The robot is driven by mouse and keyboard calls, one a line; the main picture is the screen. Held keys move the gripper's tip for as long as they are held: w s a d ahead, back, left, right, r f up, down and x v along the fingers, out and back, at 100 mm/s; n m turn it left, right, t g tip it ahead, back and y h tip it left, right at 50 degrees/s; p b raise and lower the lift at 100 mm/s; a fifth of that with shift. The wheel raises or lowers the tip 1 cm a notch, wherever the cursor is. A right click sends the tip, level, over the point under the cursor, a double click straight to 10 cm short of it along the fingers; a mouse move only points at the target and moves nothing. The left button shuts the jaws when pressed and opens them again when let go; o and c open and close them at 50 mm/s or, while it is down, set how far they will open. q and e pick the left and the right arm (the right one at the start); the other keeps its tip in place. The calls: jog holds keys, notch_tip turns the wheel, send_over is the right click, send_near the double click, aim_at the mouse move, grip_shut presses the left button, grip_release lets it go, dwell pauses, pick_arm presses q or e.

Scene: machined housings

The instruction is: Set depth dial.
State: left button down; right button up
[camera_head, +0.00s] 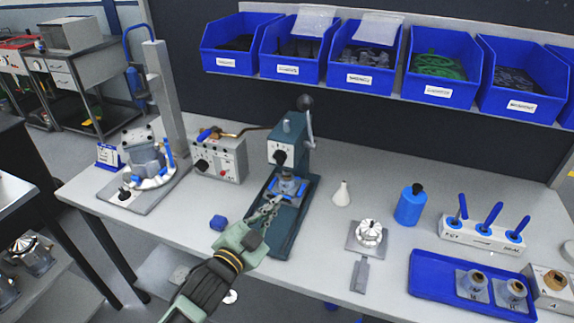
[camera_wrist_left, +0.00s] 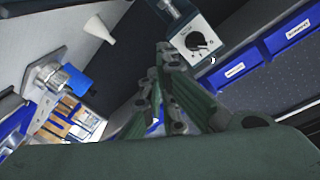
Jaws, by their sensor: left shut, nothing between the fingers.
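The depth dial (camera_head: 279,156) looks to be the black knob on the white plate on the front of the teal bench press (camera_head: 290,136). It also shows in the left wrist view (camera_wrist_left: 198,42), as a black knob with a pale pointer; its scale is too small to read. My left gripper (camera_head: 273,204) is shut and empty, in front of the press and below the dial in the head view. In the left wrist view its fingertips (camera_wrist_left: 163,50) are beside the dial plate, apparently apart from it. My right gripper is not in view.
A metal part in a blue-jawed fixture (camera_head: 288,186) sits on the press base near my fingers. A control box (camera_head: 218,157) with another black knob stands to the left. A white cone bottle (camera_head: 341,193) and a blue bottle (camera_head: 411,204) stand right. Blue bins (camera_head: 375,79) hang above.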

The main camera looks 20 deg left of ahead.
aim_at(279, 158)
pick_arm(q)
notch_tip(279, 158, up, 6)
jog(key=w+m+t+h, duration=0.2)
jog(key=m+h, duration=0.1)
jog(key=d+r+p+x, duration=0.1)
jog(key=p+x, duration=0.3)
jog(key=x, duration=0.6)
jog(key=a+f, duration=0.1)
jog(key=f, duration=0.1)
jog(key=a+f, duration=0.1)
jog(key=a, duration=0.1)
jog(key=shift+s+f, duration=0.2)
jog(key=shift+f, duration=0.15)
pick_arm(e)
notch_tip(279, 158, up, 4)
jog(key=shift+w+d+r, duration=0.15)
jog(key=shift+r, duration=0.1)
pick_arm(q)
jog(key=shift+a, duration=0.1)
